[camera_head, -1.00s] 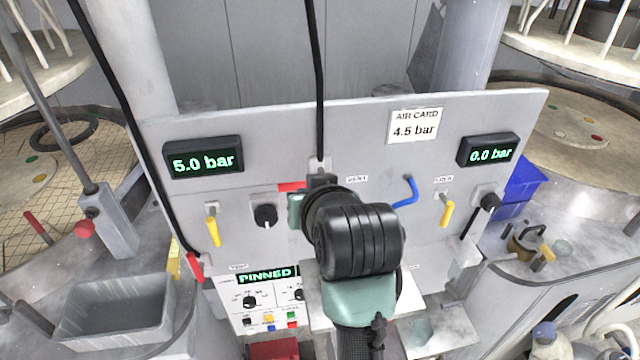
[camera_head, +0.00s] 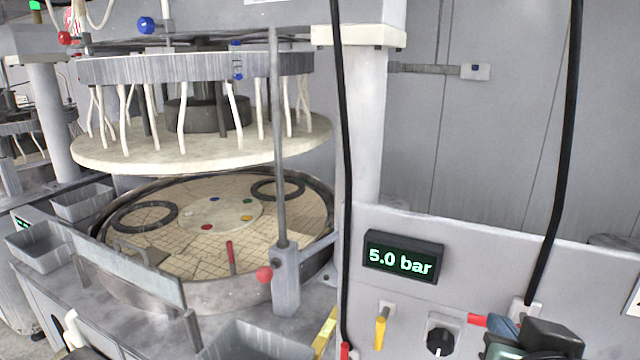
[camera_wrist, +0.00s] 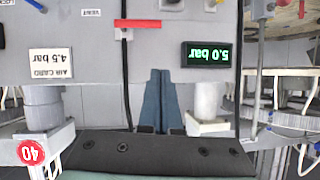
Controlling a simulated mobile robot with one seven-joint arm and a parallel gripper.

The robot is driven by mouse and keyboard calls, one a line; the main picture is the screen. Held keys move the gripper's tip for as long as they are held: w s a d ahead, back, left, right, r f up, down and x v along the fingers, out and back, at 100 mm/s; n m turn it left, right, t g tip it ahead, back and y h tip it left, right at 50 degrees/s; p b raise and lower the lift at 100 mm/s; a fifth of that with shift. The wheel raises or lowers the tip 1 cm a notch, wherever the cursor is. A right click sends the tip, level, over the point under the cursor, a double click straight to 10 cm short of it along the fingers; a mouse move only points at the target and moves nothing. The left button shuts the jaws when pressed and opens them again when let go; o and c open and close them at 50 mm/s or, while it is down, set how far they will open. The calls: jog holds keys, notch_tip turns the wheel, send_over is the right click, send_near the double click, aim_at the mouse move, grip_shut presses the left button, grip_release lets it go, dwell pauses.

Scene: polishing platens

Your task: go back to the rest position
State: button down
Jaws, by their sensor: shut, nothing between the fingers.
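My gripper (camera_wrist: 161,74) shows in the wrist view as two blue-grey fingers side by side, pressed together with nothing between them. They are in front of the grey control panel (camera_wrist: 85,62), which appears upside down there. Whether the fingertips touch the panel cannot be told. The 5.0 bar display (camera_head: 402,257) is lit, and it also shows in the wrist view (camera_wrist: 209,55).
A round polishing platen (camera_head: 180,255) with two dark rings is at left, under a raised upper plate (camera_head: 200,150). A post (camera_head: 286,280) with a red knob stands beside it. A yellow lever (camera_head: 380,330), a black knob (camera_head: 440,340) and hanging black cables (camera_head: 345,150) are near my arm.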

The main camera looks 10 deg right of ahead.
jog(key=w+a+r+n+t+b, duration=0.2)
jog(key=w+a+r+t+b, duration=0.1)
jog(key=w+a+r+t, duration=0.25)
jog(key=s+a+r+n+t+y+b, duration=0.2)
jog(key=s+a+r+t, duration=0.2)
jog(key=a+r, duration=0.3)
jog(key=s+a+r+n+t+y+b, duration=0.2)
jog(key=a+r+t, duration=0.4)
jog(key=a, duration=0.3)
jog(key=shift+s+a+r+y+b, duration=0.3)
jog(key=shift+s+r+y+b, duration=0.1)
jog(key=shift+s+y+b, duration=0.35)
jog(key=shift+s+d+h, duration=0.1)
jog(key=shift+s+h, duration=0.05)
jog(key=shift+h, duration=0.1)
